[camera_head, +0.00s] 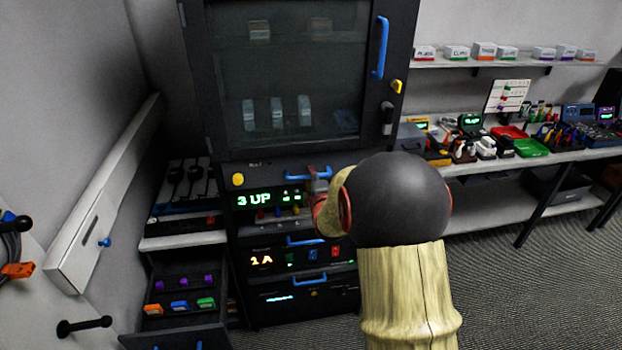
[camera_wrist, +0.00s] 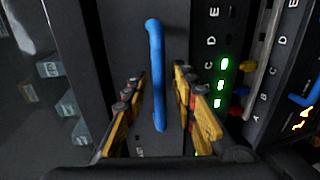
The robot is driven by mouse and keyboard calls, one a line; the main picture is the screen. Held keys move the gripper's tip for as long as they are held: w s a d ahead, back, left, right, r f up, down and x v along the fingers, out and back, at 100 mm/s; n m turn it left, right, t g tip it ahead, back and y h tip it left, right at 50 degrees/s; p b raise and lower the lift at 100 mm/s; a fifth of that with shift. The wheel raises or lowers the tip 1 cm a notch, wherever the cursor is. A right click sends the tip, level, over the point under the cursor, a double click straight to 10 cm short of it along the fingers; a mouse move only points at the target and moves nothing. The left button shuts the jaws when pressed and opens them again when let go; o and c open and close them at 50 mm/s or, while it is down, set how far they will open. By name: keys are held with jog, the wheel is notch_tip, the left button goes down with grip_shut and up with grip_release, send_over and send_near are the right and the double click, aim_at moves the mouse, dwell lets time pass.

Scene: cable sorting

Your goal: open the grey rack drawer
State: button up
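The grey rack drawer (camera_head: 275,169) sits just below the rack's glass door, and its front looks flush with the rack. Its blue bar handle (camera_head: 300,172) is partly covered by my arm in the head view. In the wrist view, the blue handle (camera_wrist: 156,75) stands between the two yellow-padded fingers of my gripper (camera_wrist: 158,80). The fingers are open, with a visible gap on each side of the bar. My gripper (camera_head: 319,182) shows only partly in the head view, at the handle's right end.
The glass door (camera_head: 290,75) above has its own blue handle (camera_head: 380,47). Lit panels with more blue handles lie below. An open drawer (camera_head: 180,285) with coloured connectors stands at lower left. A workbench (camera_head: 520,163) runs along the right, with open floor before it.

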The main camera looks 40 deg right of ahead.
jog(key=shift+w+d, duration=0.15)
jog(key=shift+w, duration=0.1)
jog(key=shift+c, duration=0.3)
grip_shut()
jog(key=shift+f, duration=0.1)
dwell(0.4)
